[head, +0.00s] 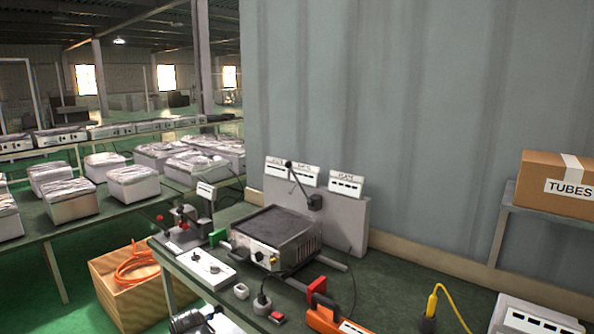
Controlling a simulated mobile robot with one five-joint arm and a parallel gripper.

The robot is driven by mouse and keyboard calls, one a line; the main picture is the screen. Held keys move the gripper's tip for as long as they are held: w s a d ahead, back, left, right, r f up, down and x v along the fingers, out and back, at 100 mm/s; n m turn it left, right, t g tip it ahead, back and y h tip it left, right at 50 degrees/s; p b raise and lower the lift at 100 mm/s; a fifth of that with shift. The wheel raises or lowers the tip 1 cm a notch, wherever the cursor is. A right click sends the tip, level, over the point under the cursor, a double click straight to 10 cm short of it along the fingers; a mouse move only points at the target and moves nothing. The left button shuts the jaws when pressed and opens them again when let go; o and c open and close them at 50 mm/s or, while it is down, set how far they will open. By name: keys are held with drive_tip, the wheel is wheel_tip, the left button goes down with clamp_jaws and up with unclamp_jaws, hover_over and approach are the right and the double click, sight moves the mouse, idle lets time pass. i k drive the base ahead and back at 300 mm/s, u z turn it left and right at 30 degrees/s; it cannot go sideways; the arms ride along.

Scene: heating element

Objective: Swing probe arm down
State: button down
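The probe arm (300,183) is a thin dark rod with a round knob at its upper left end. It is raised, slanting up and left from a dark block (315,202) behind the heater's right rear. Its knob end is well above the flat dark plate (272,224) and apart from it. A dark and white machine part at the bottom left edge may be part of my arm. I make out no gripper fingers.
A white switch box (207,268), a small press (185,230), a black plug (262,303) and an orange tool (328,316) surround the heater. Labelled panels (345,185) stand behind. A TUBES carton (558,184) sits on a right shelf. Green bench right of the heater is mostly clear.

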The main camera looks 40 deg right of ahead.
sight(288, 165)
drive_tip(key=u, duration=0.05)
drive_tip(key=i, duration=0.9)
drive_tip(key=z, duration=0.1)
